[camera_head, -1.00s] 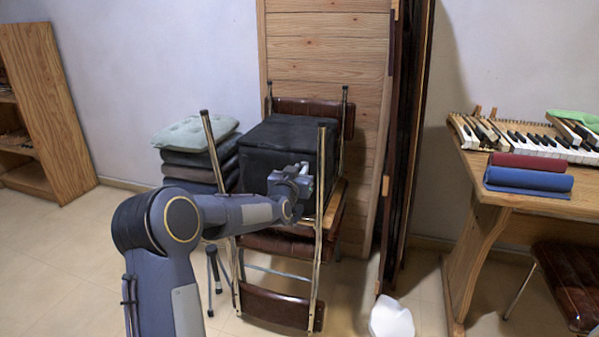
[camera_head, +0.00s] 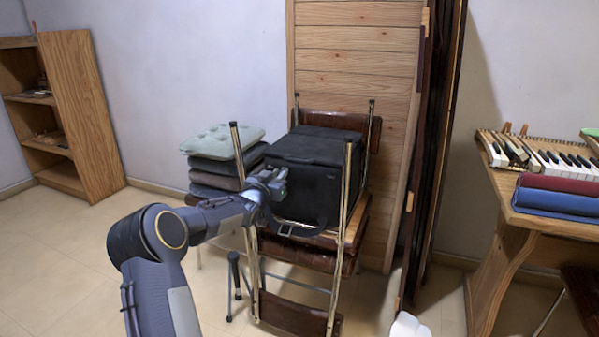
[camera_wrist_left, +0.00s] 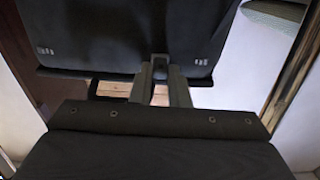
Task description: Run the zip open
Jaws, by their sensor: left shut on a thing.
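A black soft bag (camera_head: 312,190) rests on stacked brown chairs in the head view. Its dark side also fills the top of the left wrist view (camera_wrist_left: 110,35). My left gripper (camera_head: 274,181) is at the bag's near left corner. In the left wrist view its fingers (camera_wrist_left: 160,75) are together at the bag's edge, shut on a small part there, which looks like the zip pull. The fingers mostly hide that part, and the zip line is too dark to make out.
Chrome chair legs (camera_head: 346,205) rise close in front of the bag. A stack of cushions (camera_head: 215,165) stands just left of it. A wooden panel (camera_head: 352,60) is behind. A desk (camera_head: 505,245) with piano keys is at the right. Open floor lies left.

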